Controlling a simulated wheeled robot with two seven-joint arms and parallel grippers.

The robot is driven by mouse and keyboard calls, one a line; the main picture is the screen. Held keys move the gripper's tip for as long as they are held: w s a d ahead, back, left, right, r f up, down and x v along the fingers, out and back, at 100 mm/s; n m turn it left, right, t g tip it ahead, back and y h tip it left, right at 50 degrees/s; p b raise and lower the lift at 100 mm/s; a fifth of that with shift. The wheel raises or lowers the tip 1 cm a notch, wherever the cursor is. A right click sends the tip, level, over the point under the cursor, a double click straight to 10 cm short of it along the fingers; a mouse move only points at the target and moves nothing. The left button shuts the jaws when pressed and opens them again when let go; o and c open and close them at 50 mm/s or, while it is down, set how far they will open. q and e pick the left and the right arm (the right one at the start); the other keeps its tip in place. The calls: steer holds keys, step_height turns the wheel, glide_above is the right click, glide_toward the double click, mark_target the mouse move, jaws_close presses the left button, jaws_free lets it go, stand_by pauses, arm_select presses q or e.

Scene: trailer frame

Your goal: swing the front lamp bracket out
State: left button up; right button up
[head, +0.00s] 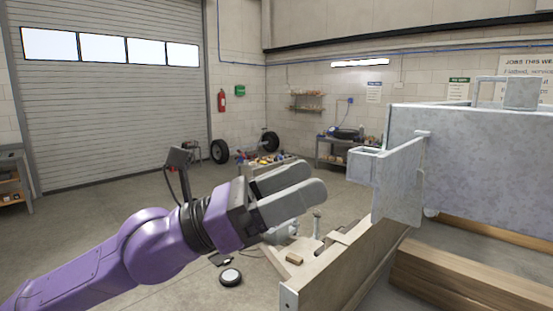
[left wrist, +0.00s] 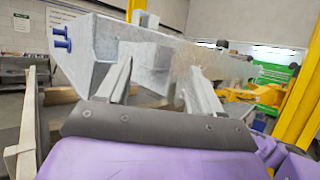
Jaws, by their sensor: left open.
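The trailer frame's large grey metal panel (head: 470,165) stands at the right. A grey hinged plate (head: 400,185), which looks like the front lamp bracket, meets it at an upright hinge pin (head: 424,150) and stands at an angle to it. A small open box (head: 362,166) sits on the plate's left side. My left gripper (head: 322,188) is open and empty, left of the plate and apart from it. In the left wrist view its two fingers (left wrist: 160,70) point at grey metal (left wrist: 145,52); which part that is, I cannot tell. My right gripper is out of view.
A wooden-looking rail (head: 345,265) runs below the plate, with timber beams (head: 450,280) to its right. Small parts and a wood block (head: 294,258) lie beneath my left gripper. Open floor (head: 110,220) lies to the left.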

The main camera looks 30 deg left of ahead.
arm_select(q)
steer(key=shift+v, duration=1.25)
steer(key=shift+s, duration=0.15)
